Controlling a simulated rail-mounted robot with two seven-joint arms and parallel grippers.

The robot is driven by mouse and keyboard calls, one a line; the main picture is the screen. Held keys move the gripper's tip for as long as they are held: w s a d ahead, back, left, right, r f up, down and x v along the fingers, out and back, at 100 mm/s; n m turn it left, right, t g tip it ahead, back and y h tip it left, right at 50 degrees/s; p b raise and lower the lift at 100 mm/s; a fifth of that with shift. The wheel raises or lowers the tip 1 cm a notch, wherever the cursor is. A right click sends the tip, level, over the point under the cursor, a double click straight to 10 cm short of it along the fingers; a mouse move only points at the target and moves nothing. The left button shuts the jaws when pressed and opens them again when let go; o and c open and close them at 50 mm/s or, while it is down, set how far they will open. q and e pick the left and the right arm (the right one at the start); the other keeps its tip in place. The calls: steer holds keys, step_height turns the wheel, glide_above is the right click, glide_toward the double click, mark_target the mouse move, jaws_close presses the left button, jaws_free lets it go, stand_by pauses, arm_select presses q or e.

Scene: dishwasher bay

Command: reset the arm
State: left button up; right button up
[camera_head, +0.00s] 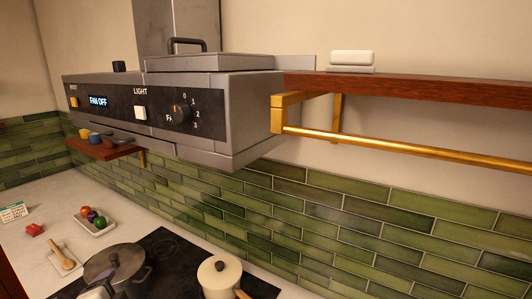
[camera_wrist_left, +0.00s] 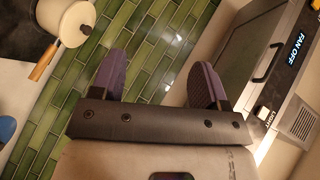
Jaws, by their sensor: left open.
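My left gripper (camera_wrist_left: 160,80) shows in the left wrist view with its two purple-padded fingers wide apart. Nothing is between the fingers; behind them is the green tiled wall (camera_wrist_left: 147,45). The range hood (camera_wrist_left: 285,75) is to the right of the fingers in that view, and a cream pot (camera_wrist_left: 75,24) is at the upper left. In the head view I cannot clearly make out the left gripper. My right gripper is in neither view.
In the head view the hood (camera_head: 225,110) reads FAN OFF. A wooden shelf (camera_head: 420,89) with a gold rail (camera_head: 400,146) sticks out at right. A dark pot (camera_head: 118,267) and the cream pot (camera_head: 218,276) stand on the black cooktop (camera_head: 165,246). A tray (camera_head: 106,228) holds coloured items.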

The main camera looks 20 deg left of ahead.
arm_select(q)
steer(key=s+d+f+n+g+h, duration=0.1)
steer(key=s+d+f+g+h, duration=0.2)
steer(key=d+f, duration=0.55)
steer(key=s+d+f+n+g+h, duration=0.1)
steer(key=s+d+f+n+h, duration=0.3)
steer(key=f, duration=0.7)
steer(key=s+d+f+g+h, duration=0.1)
steer(key=s+d+f+g, duration=0.1)
steer(key=s+d+f, duration=0.4)
steer(key=s+d+f+g+h, duration=0.1)
steer(key=s+d+f+g, duration=0.1)
steer(key=s+d+f, duration=0.5)
step_height(320, 180, up, 20)
steer(key=a+p, duration=0.1)
steer(key=p, duration=1.5)
steer(key=shift+s+p, duration=0.4)
steer(key=shift+s, duration=0.05)
steer(key=shift+f, duration=0.15)
